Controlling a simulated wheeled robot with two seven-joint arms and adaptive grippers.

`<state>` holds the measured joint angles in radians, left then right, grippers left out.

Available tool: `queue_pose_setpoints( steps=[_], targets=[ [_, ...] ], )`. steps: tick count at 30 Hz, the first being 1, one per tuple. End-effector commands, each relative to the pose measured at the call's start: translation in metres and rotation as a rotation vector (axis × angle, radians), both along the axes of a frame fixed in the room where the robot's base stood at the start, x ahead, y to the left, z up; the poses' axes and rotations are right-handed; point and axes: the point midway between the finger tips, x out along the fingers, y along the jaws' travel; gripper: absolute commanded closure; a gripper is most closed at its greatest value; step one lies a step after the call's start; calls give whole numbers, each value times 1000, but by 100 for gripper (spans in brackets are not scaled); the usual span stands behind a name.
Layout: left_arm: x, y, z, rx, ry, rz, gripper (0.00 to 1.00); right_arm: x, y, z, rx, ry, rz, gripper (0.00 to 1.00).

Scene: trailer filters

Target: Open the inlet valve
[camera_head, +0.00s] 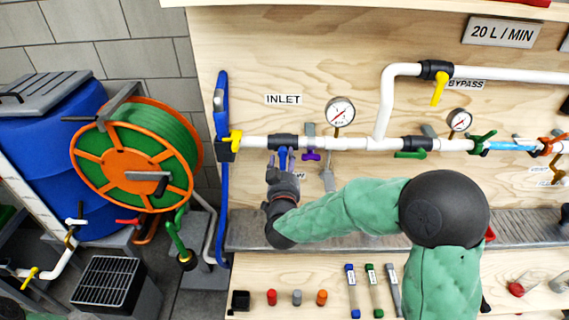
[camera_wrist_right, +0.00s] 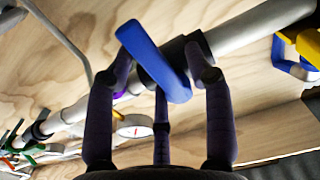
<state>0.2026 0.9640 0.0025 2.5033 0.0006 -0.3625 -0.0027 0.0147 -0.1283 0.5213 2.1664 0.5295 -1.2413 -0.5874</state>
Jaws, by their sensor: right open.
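The inlet valve is a dark body (camera_head: 283,142) on the white pipe, under the INLET label (camera_head: 283,99). Its blue lever (camera_wrist_right: 153,60) fills the middle of the right wrist view and lies crosswise to the pipe. In the head view the lever hangs down from the valve, partly hidden by my fingers. My right gripper (camera_head: 283,163) is open just below the valve. In the wrist view its dark fingers (camera_wrist_right: 163,75) stand on both sides of the lever, with a third finger behind it. I cannot tell whether they touch it. My left gripper is not in view.
A purple lever (camera_head: 311,156) and a pressure gauge (camera_head: 340,112) are close to the right of the inlet valve. A yellow-handled fitting (camera_head: 235,141) with a blue hose is to its left. A grey ledge (camera_head: 345,237) runs below; a green hose reel (camera_head: 135,165) stands left.

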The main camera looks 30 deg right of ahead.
Motion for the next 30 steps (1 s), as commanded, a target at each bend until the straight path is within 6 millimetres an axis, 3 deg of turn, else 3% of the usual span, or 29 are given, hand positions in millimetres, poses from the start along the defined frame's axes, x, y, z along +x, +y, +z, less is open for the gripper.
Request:
queue_pose_setpoints(
  steps=[11,16,17,30],
  targets=[
    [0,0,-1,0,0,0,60,4,-3,0,0,0,0,50],
    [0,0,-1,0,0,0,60,4,-3,0,0,0,0,98],
    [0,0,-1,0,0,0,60,4,-3,0,0,0,0,100],
    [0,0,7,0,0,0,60,16,-3,1,-51,34,0,100]
  ],
)
